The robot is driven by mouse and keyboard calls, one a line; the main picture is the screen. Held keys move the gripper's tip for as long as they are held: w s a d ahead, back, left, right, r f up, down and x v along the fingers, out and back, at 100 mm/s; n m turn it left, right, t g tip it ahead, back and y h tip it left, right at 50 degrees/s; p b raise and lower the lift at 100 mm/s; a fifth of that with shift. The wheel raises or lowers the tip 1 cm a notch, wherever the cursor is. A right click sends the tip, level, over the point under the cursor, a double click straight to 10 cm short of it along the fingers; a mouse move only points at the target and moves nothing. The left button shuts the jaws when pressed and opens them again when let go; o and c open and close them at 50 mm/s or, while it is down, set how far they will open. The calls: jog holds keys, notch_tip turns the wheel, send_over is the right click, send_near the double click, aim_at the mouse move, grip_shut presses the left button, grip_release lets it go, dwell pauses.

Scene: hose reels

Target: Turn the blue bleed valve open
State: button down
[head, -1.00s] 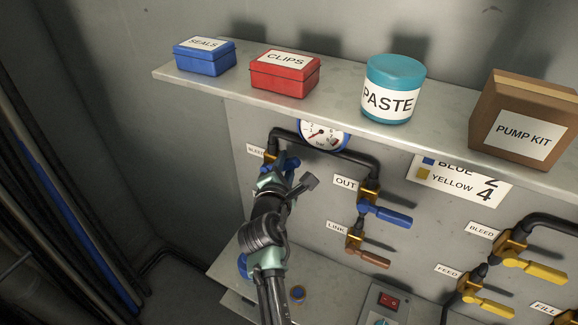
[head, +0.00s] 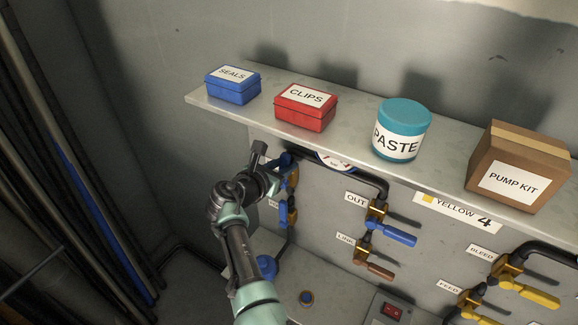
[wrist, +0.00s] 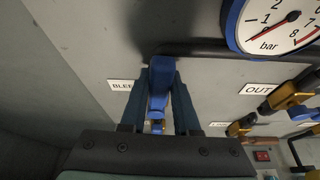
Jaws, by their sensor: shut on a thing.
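The blue bleed valve handle (wrist: 160,85) stands between the two dark fingers of my gripper (wrist: 160,100) in the wrist view. The fingers are shut on it, one on each side. A partly covered label (wrist: 122,85) reading "BLEE" is to its left. In the head view my gripper (head: 283,165) is at the top of the left valve column, just under the shelf. The brass valve body (head: 292,179) shows only in part there, and my wrist hides much of the handle.
The shelf (head: 345,150) above holds a blue box (head: 232,88), a red box (head: 305,108), a teal jar (head: 402,130) and a carton (head: 518,170). A blue-handled valve (head: 285,213) is below my gripper. The OUT valve (head: 385,225) is to the right.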

jog(key=shift+w+a+n, duration=0.15)
jog(key=shift+a+n, duration=0.15)
dwell(0.5)
jog(key=c, duration=0.6)
grip_release()
jog(key=shift+c, duration=0.2)
jog(key=shift+a, duration=0.1)
jog(key=v, duration=1.2)
jog(key=shift+s+a+r, duration=0.2)
jog(key=shift+s+a, duration=0.05)
jog(key=shift+a, duration=0.1)
